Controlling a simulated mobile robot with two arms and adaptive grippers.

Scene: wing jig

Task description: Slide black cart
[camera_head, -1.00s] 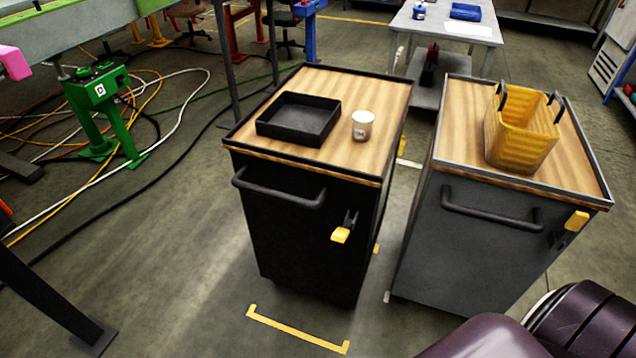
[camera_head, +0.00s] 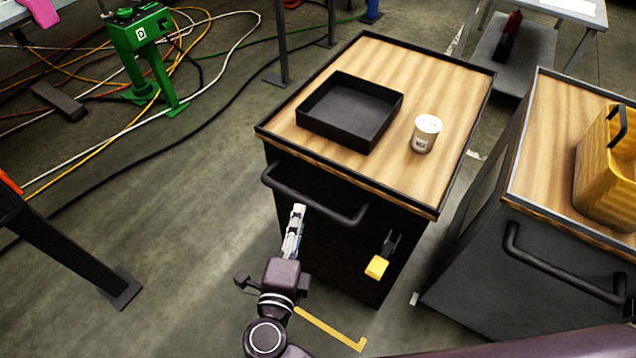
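The black cart (camera_head: 335,248) has a wooden top, a dark rim and a black bar handle (camera_head: 325,205) on its front. A yellow-tipped lever (camera_head: 378,266) sits below the handle, to the right.
A black tray (camera_head: 350,112) and a white cup (camera_head: 426,134) stand on the black cart. A grey cart (camera_head: 540,262) with a yellow basket (camera_head: 610,165) is close on the right. Yellow floor tape (camera_head: 330,328) lies in front. Cables and a green stand (camera_head: 145,45) are at left.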

